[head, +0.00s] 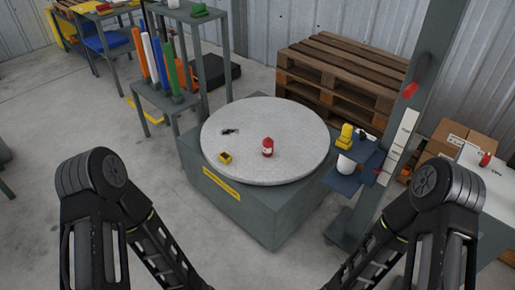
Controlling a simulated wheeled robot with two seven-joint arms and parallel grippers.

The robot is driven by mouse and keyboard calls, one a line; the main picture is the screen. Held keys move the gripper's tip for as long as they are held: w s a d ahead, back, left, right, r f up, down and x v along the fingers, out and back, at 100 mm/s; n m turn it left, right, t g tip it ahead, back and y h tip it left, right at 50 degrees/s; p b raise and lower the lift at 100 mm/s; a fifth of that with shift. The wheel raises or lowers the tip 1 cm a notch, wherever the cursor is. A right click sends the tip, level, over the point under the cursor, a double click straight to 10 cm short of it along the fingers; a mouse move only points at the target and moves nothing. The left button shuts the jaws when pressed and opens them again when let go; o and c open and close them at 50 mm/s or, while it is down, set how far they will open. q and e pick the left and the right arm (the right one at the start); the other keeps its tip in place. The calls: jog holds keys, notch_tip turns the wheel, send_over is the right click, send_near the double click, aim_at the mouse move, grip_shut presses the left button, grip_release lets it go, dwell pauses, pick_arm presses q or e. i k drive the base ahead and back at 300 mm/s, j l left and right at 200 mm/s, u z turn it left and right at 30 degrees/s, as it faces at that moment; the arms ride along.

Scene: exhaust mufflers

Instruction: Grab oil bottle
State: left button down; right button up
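A small red bottle with a white label band (267,148) stands upright on the round grey tabletop (300,125), right of its middle front. A yellow bottle-like item (345,135) stands on a small blue shelf on the grey post at the right. I cannot tell from the picture which of these is the oil bottle. My two black arms come in from the lower left and lower right, with forearms angled down and inward. Both grippers are below the lower edge of the picture and are not seen. No hand touches either bottle.
A small yellow-and-black block (225,158) and a small dark item (230,131) lie on the round top. Wooden pallets (340,70) stand behind it. A rack of coloured tubes (162,65) is at left. Cardboard boxes (463,143) and a white table are at right.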

aim_at(268, 143)
jog(key=j+z, duration=0.1)
jog(key=z, duration=0.3)
jog(key=i+j+z, duration=0.1)
jog(key=z, duration=0.35)
jog(key=j+z, duration=0.15)
jog(key=z, duration=0.25)
jog(key=i+j+z, duration=0.1)
jog(key=z, duration=0.3)
jog(key=j+z, duration=0.15)
jog(key=j, duration=0.35)
jog(key=j+z, duration=0.2)
jog(key=j, duration=0.25)
jog(key=j+z, duration=0.15)
jog(key=j, duration=0.3)
jog(key=k+j+z, duration=0.2)
jog(key=j, duration=0.25)
jog(key=j+z, duration=0.15)
jog(key=j, duration=0.35)
jog(key=k+j+z, duration=0.2)
jog(key=j, duration=0.2)
jog(key=k+j, duration=0.1)
jog(key=j, duration=0.2)
jog(key=k+j, duration=0.1)
jog(key=j, duration=0.2)
jog(key=k+j, duration=0.1)
jog(key=j, duration=0.15)
jog(key=i, duration=0.5)
